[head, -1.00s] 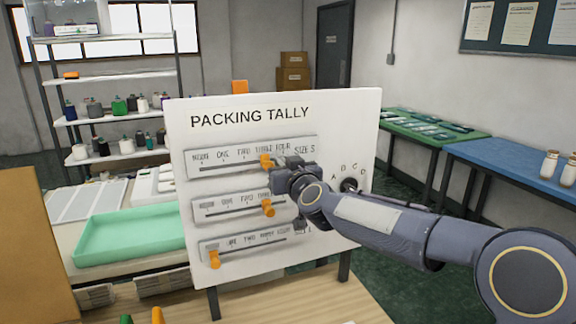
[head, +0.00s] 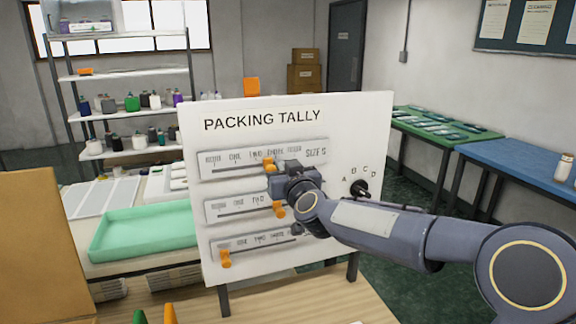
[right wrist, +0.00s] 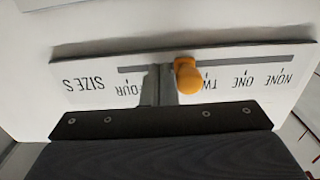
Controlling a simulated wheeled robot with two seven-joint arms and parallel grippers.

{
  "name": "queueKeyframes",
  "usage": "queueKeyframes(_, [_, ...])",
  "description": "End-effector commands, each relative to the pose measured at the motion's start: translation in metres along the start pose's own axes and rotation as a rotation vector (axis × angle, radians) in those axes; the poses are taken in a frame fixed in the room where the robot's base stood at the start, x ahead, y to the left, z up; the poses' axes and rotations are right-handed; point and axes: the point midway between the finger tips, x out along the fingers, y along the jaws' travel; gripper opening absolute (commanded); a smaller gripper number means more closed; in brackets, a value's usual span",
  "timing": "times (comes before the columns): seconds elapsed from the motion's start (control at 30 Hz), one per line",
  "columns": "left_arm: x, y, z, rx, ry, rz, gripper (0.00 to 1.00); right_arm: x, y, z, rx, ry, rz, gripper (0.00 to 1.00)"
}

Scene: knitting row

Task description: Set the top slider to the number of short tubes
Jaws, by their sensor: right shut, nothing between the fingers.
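The white "PACKING TALLY" board (head: 300,118) carries three sliders. The top slider's orange knob (head: 268,163) sits between TWO and THREE; it also shows in the right wrist view (right wrist: 187,75), where labels appear upside down. My right gripper (head: 277,183) is shut and empty at the top slider. In the wrist view its fingers (right wrist: 158,85) are right beside the knob on the FOUR side, hiding the THREE label. The middle knob (head: 280,210) is partly behind my gripper; the bottom knob (head: 225,259) is at the left end. No thing is clearly identifiable as a short tube. My left gripper is out of view.
A black dial (head: 359,188) marked A to D is on the board's right. A green tray (head: 150,232) lies behind left. A white jar (head: 564,167) stands on the blue table (head: 520,150). Green (head: 139,317) and orange (head: 169,314) tips show at the bottom edge.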

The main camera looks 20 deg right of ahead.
Motion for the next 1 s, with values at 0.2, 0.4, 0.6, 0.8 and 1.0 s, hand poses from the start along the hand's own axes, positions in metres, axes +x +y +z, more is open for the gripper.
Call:
queueKeyframes(0.2, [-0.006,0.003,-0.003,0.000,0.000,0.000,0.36,0.000,-0.011,-0.001,0.000,-0.001,-0.002,0.00])
queueKeyframes(0.4, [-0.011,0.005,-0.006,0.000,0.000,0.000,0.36,0.000,-0.020,-0.001,-0.001,-0.001,-0.002,0.00])
queueKeyframes(0.6, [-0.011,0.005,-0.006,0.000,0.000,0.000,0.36,0.000,-0.021,0.001,0.000,0.000,0.001,0.00])
queueKeyframes(0.8, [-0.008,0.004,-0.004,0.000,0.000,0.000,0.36,0.000,-0.015,0.001,-0.001,0.000,0.001,0.00])
queueKeyframes(1.0, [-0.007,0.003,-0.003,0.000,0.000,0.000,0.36,-0.002,-0.010,0.001,0.000,0.000,0.000,0.00])
